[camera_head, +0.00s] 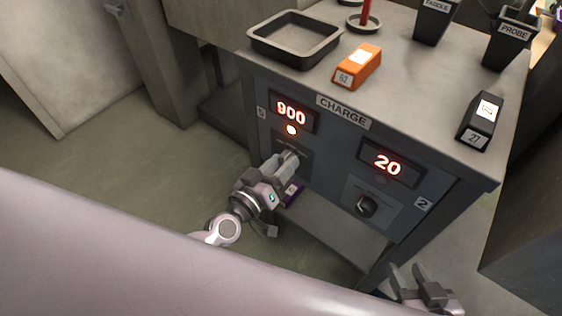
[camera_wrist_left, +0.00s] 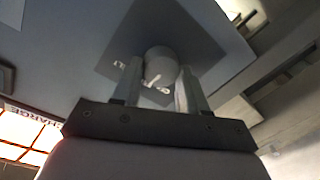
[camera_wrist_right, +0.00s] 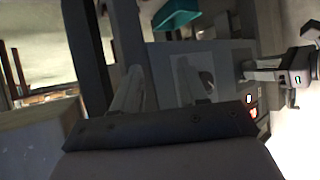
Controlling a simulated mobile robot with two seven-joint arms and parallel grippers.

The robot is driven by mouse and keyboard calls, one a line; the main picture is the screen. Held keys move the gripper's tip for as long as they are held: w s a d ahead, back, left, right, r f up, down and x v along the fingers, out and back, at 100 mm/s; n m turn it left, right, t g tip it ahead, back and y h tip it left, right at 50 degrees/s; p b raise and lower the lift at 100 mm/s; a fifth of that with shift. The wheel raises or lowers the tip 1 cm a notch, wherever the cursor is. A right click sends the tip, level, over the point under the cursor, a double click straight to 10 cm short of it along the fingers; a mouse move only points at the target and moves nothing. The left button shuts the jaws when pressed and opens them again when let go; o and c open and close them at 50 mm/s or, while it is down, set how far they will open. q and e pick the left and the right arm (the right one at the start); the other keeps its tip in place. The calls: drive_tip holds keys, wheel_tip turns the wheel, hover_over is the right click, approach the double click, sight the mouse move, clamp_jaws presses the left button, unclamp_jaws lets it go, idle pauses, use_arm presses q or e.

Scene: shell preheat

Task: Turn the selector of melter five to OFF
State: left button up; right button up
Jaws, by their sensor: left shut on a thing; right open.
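The left selector knob (camera_wrist_left: 160,62) is on the grey front panel (camera_head: 330,165), under a display reading 900 (camera_head: 291,111) with a lit lamp (camera_head: 292,130). The small label (camera_head: 261,112) beside that display is hard to read. My left gripper (camera_head: 288,160) is shut on this knob; in the left wrist view its fingers (camera_wrist_left: 160,75) stand either side of it. The gripper hides most of the knob and its markings in the head view. My right gripper (camera_head: 422,278) is open and empty, low at the right, away from the panel.
A second knob (camera_head: 367,205) sits under a display reading 20 (camera_head: 387,163), labelled 2 (camera_head: 424,204). On top are a black tray (camera_head: 292,52), an orange block (camera_head: 357,67), a black block (camera_head: 481,120) and dark holders (camera_head: 436,22).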

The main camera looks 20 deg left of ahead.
use_arm(q)
drive_tip(key=n, duration=0.3)
drive_tip(key=shift+a+n, duration=0.1)
drive_tip(key=shift+n, duration=0.2)
drive_tip(key=n, duration=0.4)
drive_tip(key=shift+f+g, duration=0.15)
drive_tip(key=shift+g, duration=0.15)
drive_tip(key=shift+n+h+b, duration=0.3)
drive_tip(key=shift+n+b, duration=0.05)
drive_tip(key=shift+n, duration=0.55)
use_arm(e)
drive_tip(key=shift+w+a+r, duration=0.1)
drive_tip(key=shift+w+a, duration=0.05)
drive_tip(key=shift+a, duration=0.05)
drive_tip(key=shift+r, duration=0.1)
use_arm(q)
drive_tip(key=o, duration=1.1)
drive_tip(key=shift+c, duration=0.2)
drive_tip(key=shift+a, duration=0.1)
drive_tip(key=v, duration=0.7)
use_arm(e)
drive_tip(key=shift+d, duration=0.1)
